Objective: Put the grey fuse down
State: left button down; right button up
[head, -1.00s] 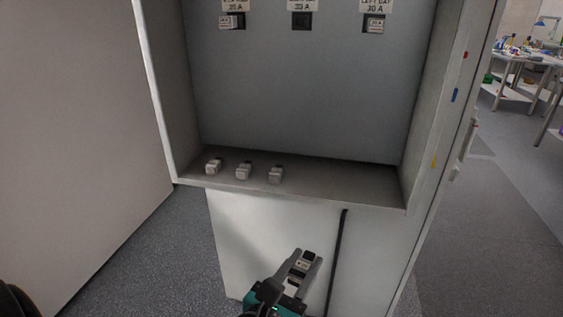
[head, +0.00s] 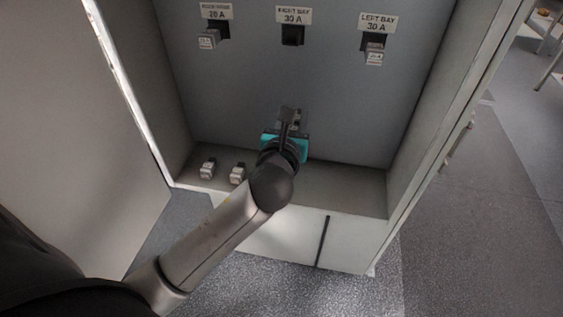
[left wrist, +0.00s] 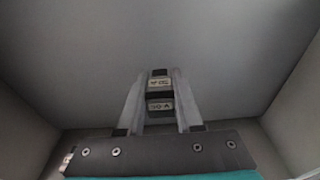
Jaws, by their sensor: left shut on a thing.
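My left gripper (head: 289,116) is inside the cabinet, above the shelf and below the middle socket. In the left wrist view it (left wrist: 158,100) is shut on a grey fuse (left wrist: 159,84) with a pale label and dark bands, held between the two fingers. The fuse appears clear of the surfaces around it. In the head view the gripper and wrist mostly hide it. The cabinet shelf (head: 345,187) carries two grey fuses, one at the left (head: 208,168) and one beside it (head: 237,173). My right gripper is not in view.
On the back panel, the RIGHT BAY 30 A socket (head: 293,36) is empty. The 20 A socket at left holds a fuse (head: 209,40), and the LEFT BAY 30 A socket holds another (head: 375,56). Cabinet walls bound both sides. The shelf's right part is clear.

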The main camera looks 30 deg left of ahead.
pick_arm(q)
jog(key=shift+w+a, duration=0.1)
jog(key=shift+w, duration=0.05)
notch_tip(320, 180, down, 15)
jog(key=b, duration=0.4)
jog(key=shift+f+b, duration=1.45)
jog(key=shift+f, duration=0.85)
jog(key=shift+f, duration=0.15)
jog(key=c, duration=0.6)
grip_release()
